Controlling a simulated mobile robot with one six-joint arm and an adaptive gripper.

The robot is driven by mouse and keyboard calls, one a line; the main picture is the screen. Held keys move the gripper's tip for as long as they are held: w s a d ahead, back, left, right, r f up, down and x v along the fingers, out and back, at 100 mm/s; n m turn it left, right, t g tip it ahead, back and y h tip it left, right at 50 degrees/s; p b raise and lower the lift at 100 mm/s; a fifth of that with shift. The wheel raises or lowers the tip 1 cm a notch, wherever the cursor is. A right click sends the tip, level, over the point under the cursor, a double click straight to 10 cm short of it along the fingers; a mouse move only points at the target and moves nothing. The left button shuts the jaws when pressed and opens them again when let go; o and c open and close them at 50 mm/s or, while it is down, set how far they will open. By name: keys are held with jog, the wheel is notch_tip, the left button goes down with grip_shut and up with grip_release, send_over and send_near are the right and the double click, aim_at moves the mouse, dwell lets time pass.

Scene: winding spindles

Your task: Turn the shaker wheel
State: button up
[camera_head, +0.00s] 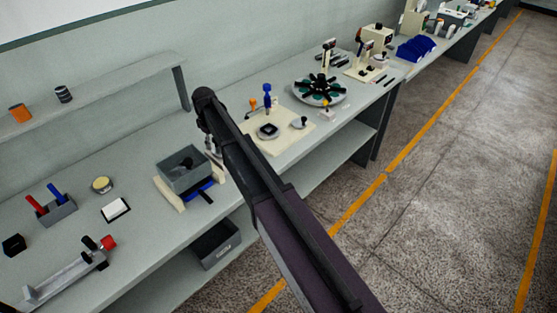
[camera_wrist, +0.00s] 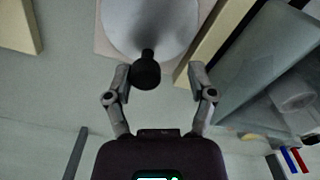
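The shaker wheel (camera_wrist: 150,22) is a pale grey disc at the top of the wrist view. A dark round-ended handle knob (camera_wrist: 146,73) sticks out from it towards my gripper. My gripper (camera_wrist: 158,70) is open, with one finger on each side of the knob. The knob sits closer to the left finger, with a small gap; the gap to the right finger is wider. In the head view the grey shaker box (camera_head: 183,172) stands on the bench beside my gripper (camera_head: 213,150). My arm hides the wheel there.
Cream supports (camera_head: 169,193) flank the box, with a blue tray (camera_head: 201,190) low beside it. A cream board with small fixtures (camera_head: 287,138) lies right of my arm. A round plate with dark spokes (camera_head: 320,90) stands farther back. A dark bin (camera_head: 216,246) is below.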

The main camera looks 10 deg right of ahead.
aim_at(216, 154)
jog(key=n, duration=0.2)
jog(key=s+n, duration=0.1)
jog(key=n, duration=0.3)
jog(key=shift+s, duration=0.4)
jog(key=n, duration=0.1)
jog(key=s+n, duration=0.1)
jog(key=n, duration=0.3)
jog(key=shift+s+d, duration=0.15)
jog(key=shift+d, duration=0.1)
notch_tip(216, 154, up, 14)
jog(key=p, duration=1.4)
jog(key=s+d+f+m+b, duration=0.3)
jog(key=s+d+m, duration=0.5)
jog(key=s+d, duration=0.1)
jog(key=s+d+f+m+b, duration=0.3)
jog(key=s+d+m, duration=0.6)
jog(key=s+d, duration=0.1)
jog(key=shift+s+d+m, duration=0.15)
jog(key=shift+d+m, duration=0.1)
jog(key=shift+m, duration=0.05)
